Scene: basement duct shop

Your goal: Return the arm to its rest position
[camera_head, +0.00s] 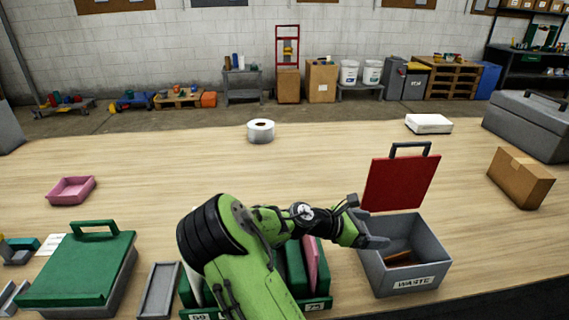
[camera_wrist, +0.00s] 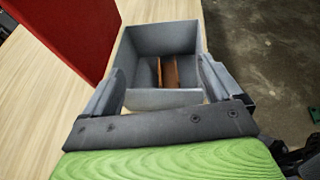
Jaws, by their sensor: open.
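My gripper (camera_head: 374,226) is at the left rim of the grey bin (camera_head: 410,283) labelled WASTE, slightly above it as far as I can tell. In the wrist view my gripper (camera_wrist: 158,80) has its two fingers spread apart with nothing between them, and it points toward the open bin (camera_wrist: 128,60). The bin's red lid (camera_head: 400,184) stands raised at the back. A brown piece (camera_head: 402,258) lies inside the bin; it also shows in the wrist view (camera_wrist: 170,74). My green arm reaches in from the bottom middle.
A green-lidded box (camera_head: 80,268), a grey tray (camera_head: 158,290) and a green rack of folders (camera_head: 318,304), partly hidden by my arm, stand at the front. A pink tray (camera_head: 70,190), tape roll (camera_head: 261,131) and cardboard box (camera_head: 520,178) lie farther out. The table's middle is clear.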

